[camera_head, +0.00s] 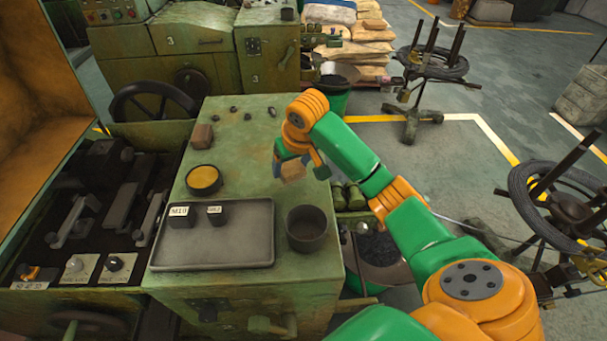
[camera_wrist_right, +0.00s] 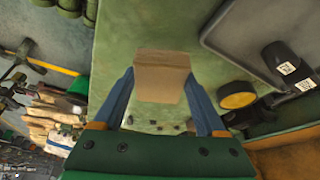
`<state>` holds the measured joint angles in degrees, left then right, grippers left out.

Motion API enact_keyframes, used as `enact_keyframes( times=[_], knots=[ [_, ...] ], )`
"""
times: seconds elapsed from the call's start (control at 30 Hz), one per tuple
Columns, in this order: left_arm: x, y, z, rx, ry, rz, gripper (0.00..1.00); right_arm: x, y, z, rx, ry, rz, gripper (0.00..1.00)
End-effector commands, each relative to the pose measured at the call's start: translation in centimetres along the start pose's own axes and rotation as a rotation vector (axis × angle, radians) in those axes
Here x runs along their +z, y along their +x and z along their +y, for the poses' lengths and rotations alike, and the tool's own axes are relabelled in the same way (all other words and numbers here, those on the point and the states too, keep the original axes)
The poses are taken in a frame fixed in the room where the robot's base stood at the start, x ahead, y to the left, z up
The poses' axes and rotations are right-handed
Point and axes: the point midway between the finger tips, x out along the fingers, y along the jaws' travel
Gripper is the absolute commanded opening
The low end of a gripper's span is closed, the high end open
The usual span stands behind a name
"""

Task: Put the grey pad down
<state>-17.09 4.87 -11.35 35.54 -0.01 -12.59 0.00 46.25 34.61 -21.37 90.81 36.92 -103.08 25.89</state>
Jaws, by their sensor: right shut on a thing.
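My right gripper (camera_head: 296,168) hangs over the right edge area of the green machine top (camera_head: 240,160). Its blue fingers are shut on a small block-like pad (camera_head: 292,172). The pad looks tan-brown rather than grey. In the right wrist view, the pad (camera_wrist_right: 162,76) sits between the two fingertips (camera_wrist_right: 160,90), with green surface behind it. It appears held above the surface, though the exact height cannot be told. My left gripper is not in view.
A grey tray (camera_head: 230,250) holds two dark blocks, labelled M10 (camera_head: 181,215) and another label (camera_head: 215,214). A dark cup (camera_head: 306,228), a yellow-topped round tin (camera_head: 204,180) and a brown block (camera_head: 202,136) stand nearby. The middle of the machine top is clear.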

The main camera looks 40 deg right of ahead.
Motion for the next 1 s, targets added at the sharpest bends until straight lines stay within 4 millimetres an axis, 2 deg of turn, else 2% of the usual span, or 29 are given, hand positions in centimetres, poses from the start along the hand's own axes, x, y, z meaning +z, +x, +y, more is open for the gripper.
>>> enact_keyframes(
  times=[0.1,0.27,0.4,0.9,0.93,1.0],
  knots=[
    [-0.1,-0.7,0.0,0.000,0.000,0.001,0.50,0.4,1.8,1.7,0.002,0.003,-0.003,0.13],
    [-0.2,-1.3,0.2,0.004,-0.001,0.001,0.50,0.8,3.8,3.2,0.002,0.003,-0.003,0.13],
    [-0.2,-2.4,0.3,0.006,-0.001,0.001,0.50,1.6,6.0,3.0,0.000,0.002,-0.002,0.13],
    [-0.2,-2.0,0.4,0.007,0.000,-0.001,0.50,2.2,7.2,2.9,-0.001,0.001,-0.002,0.13],
    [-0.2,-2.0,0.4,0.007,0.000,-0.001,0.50,2.2,7.2,2.9,-0.001,0.001,-0.003,0.79],
    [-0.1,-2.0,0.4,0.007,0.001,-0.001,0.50,2.2,7.2,2.9,-0.001,0.000,-0.005,0.98]
  ],
)
